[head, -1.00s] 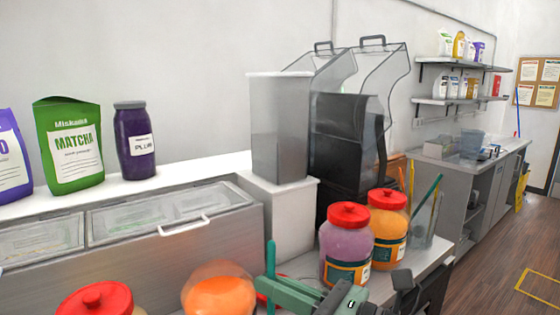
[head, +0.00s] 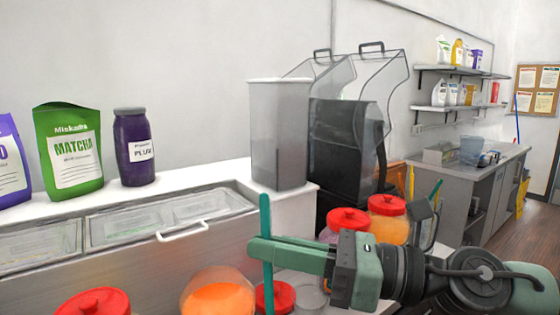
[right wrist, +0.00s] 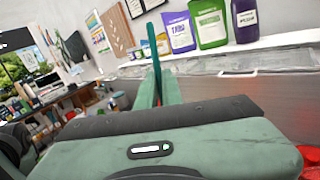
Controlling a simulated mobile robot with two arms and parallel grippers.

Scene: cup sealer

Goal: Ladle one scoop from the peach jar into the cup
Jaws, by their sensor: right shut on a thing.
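An open clear jar of orange contents (head: 218,298), seemingly the peach jar, stands at the bottom edge of the head view. My right gripper (head: 262,250) is shut on an upright teal handle (head: 266,222), apparently the ladle's, just right of the jar. The handle runs down out of the picture, so its lower end is hidden. In the right wrist view the handle (right wrist: 155,58) rises between the fingers. A clear rounded item (head: 312,292) sits under my right gripper; I cannot tell whether it is the cup. My left gripper is not in view.
A red lid (head: 277,297) lies beside the open jar. Red-lidded jars (head: 388,228) stand behind my right arm, another (head: 93,302) at bottom left. A steel cold case (head: 110,265) runs behind, with a matcha bag (head: 72,150) and plum jar (head: 134,150) above.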

